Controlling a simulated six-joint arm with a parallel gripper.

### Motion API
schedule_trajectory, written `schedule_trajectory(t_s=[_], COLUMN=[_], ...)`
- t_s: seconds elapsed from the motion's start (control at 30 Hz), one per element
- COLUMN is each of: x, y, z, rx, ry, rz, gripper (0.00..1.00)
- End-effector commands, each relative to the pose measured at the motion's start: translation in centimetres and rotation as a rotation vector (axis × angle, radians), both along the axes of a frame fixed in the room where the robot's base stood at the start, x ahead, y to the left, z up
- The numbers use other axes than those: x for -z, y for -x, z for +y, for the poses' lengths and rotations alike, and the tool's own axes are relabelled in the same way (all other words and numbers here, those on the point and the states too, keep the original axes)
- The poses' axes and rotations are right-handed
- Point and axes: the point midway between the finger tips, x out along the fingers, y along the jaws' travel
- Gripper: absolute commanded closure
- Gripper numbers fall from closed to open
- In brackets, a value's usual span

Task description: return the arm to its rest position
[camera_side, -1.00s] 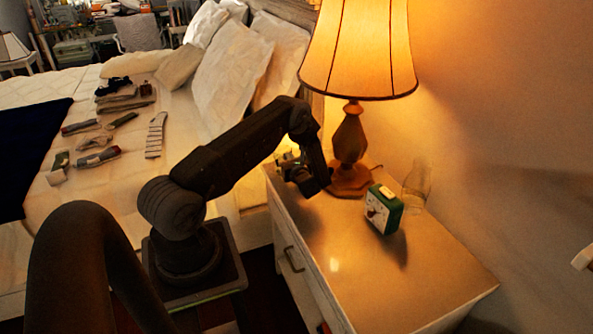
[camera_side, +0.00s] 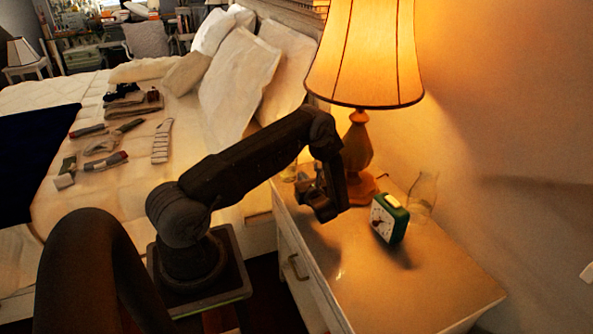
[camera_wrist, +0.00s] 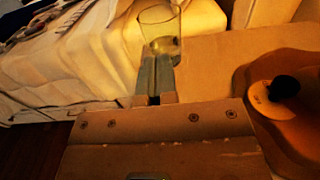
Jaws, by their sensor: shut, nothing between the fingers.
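My arm stretches from its dark base over the white nightstand (camera_side: 420,285) in the side view, bent at the elbow. My gripper (camera_side: 318,205) hangs low over the nightstand's left part, in front of the lamp and left of the clock. In the wrist view my gripper's fingers (camera_wrist: 155,80) are together, with nothing between them. A clear drinking glass (camera_wrist: 160,30) stands just beyond the fingertips; whether they touch it I cannot tell.
The lit lamp (camera_side: 358,150) stands behind my gripper; its base (camera_wrist: 290,105) is at right in the wrist view. A green clock (camera_side: 389,219) and glass vase (camera_side: 423,195) stand further right. The bed (camera_side: 95,205) at left holds several folded clothes.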

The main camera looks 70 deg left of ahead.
Motion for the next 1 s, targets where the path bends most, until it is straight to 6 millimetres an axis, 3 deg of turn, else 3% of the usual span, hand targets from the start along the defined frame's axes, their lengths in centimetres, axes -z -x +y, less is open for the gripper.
schedule_trajectory(t_s=[0.2, 0.37, 0.47, 0.67, 1.0], x=[0.0, -0.1, -1.3, -7.5, -17.9], y=[0.0, 0.0, 0.0, 0.3, 3.9], z=[-3.9, -5.1, -5.5, -7.4, -14.6], rx=[0.003, -0.001, -0.025, -0.164, -0.435], ry=[0.0, 0.001, 0.013, 0.11, 0.408], rz=[0.001, -0.003, -0.032, -0.208, -0.62], gripper=[1.0, 1.0, 1.0, 1.0, 1.0])
